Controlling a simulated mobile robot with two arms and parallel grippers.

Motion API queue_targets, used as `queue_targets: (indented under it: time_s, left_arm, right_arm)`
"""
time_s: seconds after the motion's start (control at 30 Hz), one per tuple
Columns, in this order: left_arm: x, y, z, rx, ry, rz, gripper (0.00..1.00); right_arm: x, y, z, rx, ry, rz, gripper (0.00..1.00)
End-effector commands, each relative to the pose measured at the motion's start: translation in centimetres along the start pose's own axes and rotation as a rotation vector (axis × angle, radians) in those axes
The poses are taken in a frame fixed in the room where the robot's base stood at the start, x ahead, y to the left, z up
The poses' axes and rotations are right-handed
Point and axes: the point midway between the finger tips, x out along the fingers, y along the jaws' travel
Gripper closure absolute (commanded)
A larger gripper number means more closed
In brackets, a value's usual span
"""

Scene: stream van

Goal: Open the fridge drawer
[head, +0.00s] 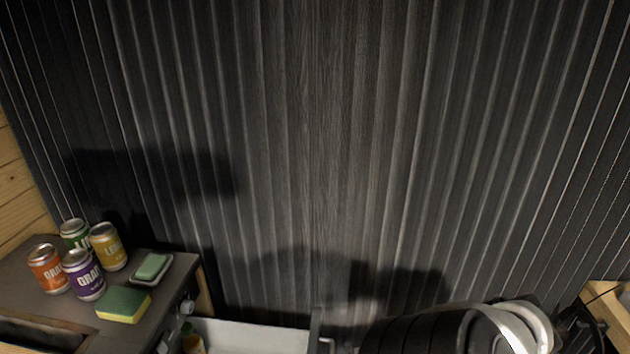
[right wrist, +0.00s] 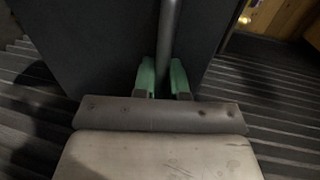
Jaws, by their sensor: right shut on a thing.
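The fridge drawer (head: 250,337) shows at the bottom of the head view, pulled out to the right of the counter. Its pale interior is visible, with a bottle (head: 192,342) at its left end. Its dark front panel (right wrist: 90,45) fills the upper left of the right wrist view. A grey bar handle (right wrist: 169,35) runs along that panel. My right gripper (right wrist: 163,80), with green fingertips, is shut on the handle, one finger on each side. In the head view the right gripper's fingers are hidden or out of frame. My left gripper is in neither view.
A dark counter (head: 35,300) at the lower left holds several cans (head: 83,274), a yellow-green sponge (head: 123,304) and a green soap bar (head: 152,267) in a dish. Ribbed dark flooring (head: 330,150) lies clear beyond. A wooden edge (head: 612,305) stands at the right.

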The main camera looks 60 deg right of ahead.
Motion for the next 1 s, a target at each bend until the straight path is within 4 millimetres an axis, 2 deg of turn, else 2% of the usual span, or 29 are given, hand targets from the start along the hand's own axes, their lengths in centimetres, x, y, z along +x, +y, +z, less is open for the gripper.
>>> queue_targets:
  time_s: [0.2,0.67,0.7,0.8,0.83,1.0]
  left_arm:
    - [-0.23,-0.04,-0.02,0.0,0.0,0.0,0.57]
    - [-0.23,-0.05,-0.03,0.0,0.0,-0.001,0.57]
    - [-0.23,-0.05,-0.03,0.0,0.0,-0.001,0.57]
    - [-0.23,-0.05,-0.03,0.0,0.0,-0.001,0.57]
    - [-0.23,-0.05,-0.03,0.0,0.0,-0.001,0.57]
    - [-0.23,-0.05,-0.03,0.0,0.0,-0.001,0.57]
  right_arm:
    - [-1.21,0.22,-0.02,-0.001,0.0,0.001,1.0]
    - [-1.41,0.29,-0.03,-0.001,-0.001,0.001,1.0]
    - [-1.41,0.29,-0.02,-0.001,-0.001,0.001,0.81]
    - [-1.4,0.28,-0.02,-0.001,-0.001,0.0,0.66]
    - [-1.4,0.28,-0.02,-0.001,-0.001,0.0,0.63]
    - [-1.39,0.28,-0.01,0.0,-0.001,0.0,0.63]
